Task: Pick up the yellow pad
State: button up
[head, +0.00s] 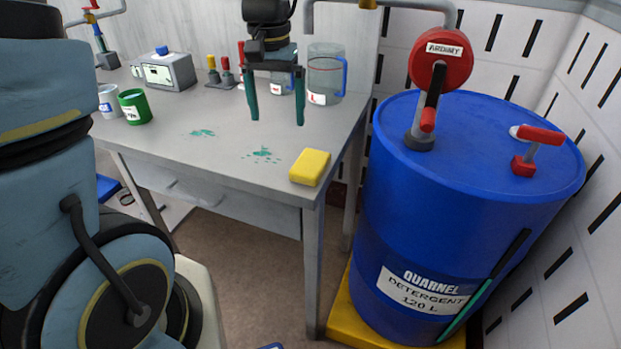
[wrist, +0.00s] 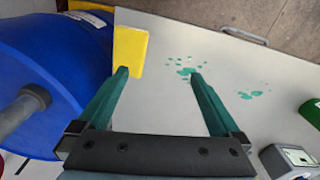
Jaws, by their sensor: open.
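The yellow pad (head: 310,167) lies flat on the grey table (head: 215,150), near its front right corner. In the wrist view the yellow pad (wrist: 130,50) lies just beyond the tip of the left finger. My gripper (head: 276,122) is open and empty, with green fingers pointing down above the table, behind and a little left of the pad. In the wrist view my gripper (wrist: 158,74) has its two fingers wide apart, with bare table and green splashes between and beyond them. The pad is not between the fingers.
A large blue drum (head: 470,180) with red fittings stands close to the table's right side. Clear jugs (head: 325,75) stand at the back of the table. A grey box (head: 165,72) and a green mug (head: 135,106) stand at the left. The table's middle is clear apart from splashes.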

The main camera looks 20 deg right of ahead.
jog(key=m, duration=0.2)
send_over(311, 161)
notch_tip(311, 161, down, 11)
jog(key=shift+f+p, duration=0.1)
jog(key=shift+p, duration=0.5)
jog(key=c, duration=1.2)
jog(key=shift+o, duration=0.2)
notch_tip(311, 161, up, 10)
jog(key=b, duration=0.1)
